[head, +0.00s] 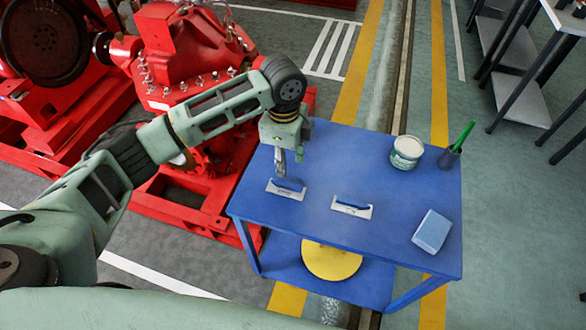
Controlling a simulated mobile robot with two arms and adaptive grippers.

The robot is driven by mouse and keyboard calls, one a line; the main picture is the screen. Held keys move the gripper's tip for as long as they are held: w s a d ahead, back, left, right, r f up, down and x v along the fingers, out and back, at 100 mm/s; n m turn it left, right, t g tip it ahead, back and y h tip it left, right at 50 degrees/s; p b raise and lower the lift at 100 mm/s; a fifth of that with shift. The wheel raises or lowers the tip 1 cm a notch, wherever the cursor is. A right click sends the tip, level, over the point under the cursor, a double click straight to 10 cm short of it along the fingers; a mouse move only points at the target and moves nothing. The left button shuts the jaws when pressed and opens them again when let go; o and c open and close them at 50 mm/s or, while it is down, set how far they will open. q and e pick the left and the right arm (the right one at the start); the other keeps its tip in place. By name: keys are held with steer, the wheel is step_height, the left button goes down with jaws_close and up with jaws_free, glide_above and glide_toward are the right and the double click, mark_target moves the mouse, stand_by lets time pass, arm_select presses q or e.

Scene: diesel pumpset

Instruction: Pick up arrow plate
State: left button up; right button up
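Two small white plates with blue markings, which look like arrow plates, lie on the blue table (310,215). One plate (287,193) is at the left side of the table top, and the other plate (351,207) is to its right. My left gripper (281,170) points down at the left plate, with its fingertips just above or at the plate's upper edge. Whether it touches the plate is too small to tell. The fingers look narrow from here, and their gap cannot be made out. My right gripper is not in view.
A white and green tin (406,152) and a green-handled brush in a dark holder (450,157) stand at the table's far right. A light blue block (432,231) lies near the right front. A yellow disc (331,262) is on the lower shelf. Red pump machinery (175,50) stands behind my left arm.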

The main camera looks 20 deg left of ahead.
mark_target(285, 183)
arm_select(q)
steer(key=shift+f, duration=0.1)
steer(key=f, duration=0.2)
steer(key=s+f, duration=0.1)
steer(key=shift+s+f, duration=0.15)
steer(key=shift+f, duration=0.2)
step_height(285, 183, down, 2)
steer(key=shift+f, duration=0.55)
steer(key=c, duration=0.8)
jaws_close()
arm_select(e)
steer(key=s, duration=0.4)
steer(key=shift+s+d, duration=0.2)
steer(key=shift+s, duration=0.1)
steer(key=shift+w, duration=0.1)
